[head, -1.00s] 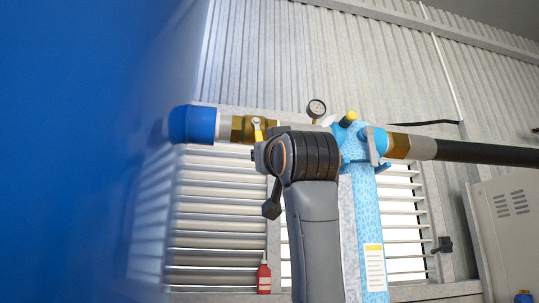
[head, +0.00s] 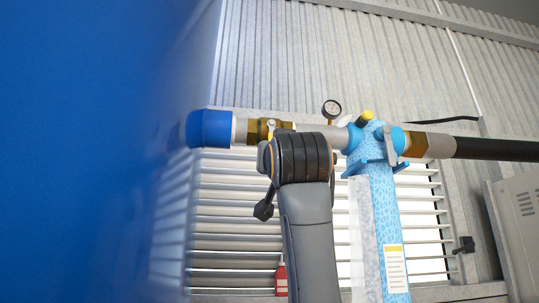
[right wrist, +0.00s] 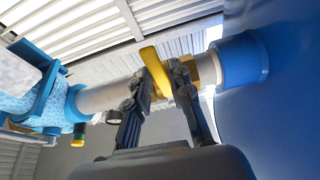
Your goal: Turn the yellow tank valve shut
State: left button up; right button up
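The yellow valve handle (right wrist: 154,70) shows in the right wrist view, slanting between the two fingertips of my right gripper (right wrist: 162,80). The fingers are drawn in close on both sides of it and appear to grip it. The brass valve body (right wrist: 208,69) sits behind on the pipe. In the head view, my right arm rises in the middle and hides the gripper's fingers and most of the handle; the brass valve (head: 256,131) shows just beyond it. My left gripper is not in view.
A blue tank or wall (head: 90,150) fills the left, with a blue pipe fitting (head: 210,128) at its edge. A light-blue patterned filter column (head: 385,215) stands right of my arm. A gauge (head: 332,108) stands above the pipe. A red bottle (head: 281,280) is low behind.

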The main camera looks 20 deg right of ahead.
jog(key=shift+o, duration=0.9)
jog(key=shift+a+r, duration=0.1)
jog(key=shift+a, duration=0.1)
jog(key=v, duration=1.2)
jog(key=shift+s+a, duration=0.1)
